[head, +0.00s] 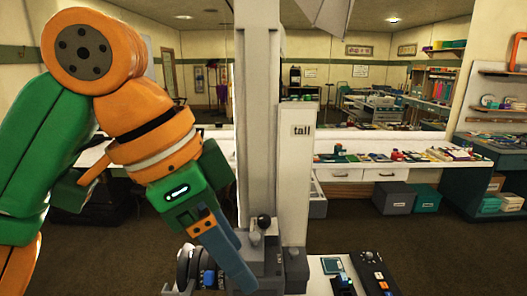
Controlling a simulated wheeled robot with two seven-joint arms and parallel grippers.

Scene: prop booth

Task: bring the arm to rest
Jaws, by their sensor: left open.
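My left arm comes in from the left, with orange and green links bent over at the top. My left gripper (222,262) hangs down from it, its blue-grey fingers pointing down and to the right. It is open, and I see nothing held between the fingers. The fingertips overlap the grey machine (265,262) at the bottom centre in the picture. I cannot tell whether they touch it. My right gripper is not in view.
A tall grey column (257,120) rises from the machine, beside a white panel marked "tall" (301,170). A black control box (374,272) stands at the lower right.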

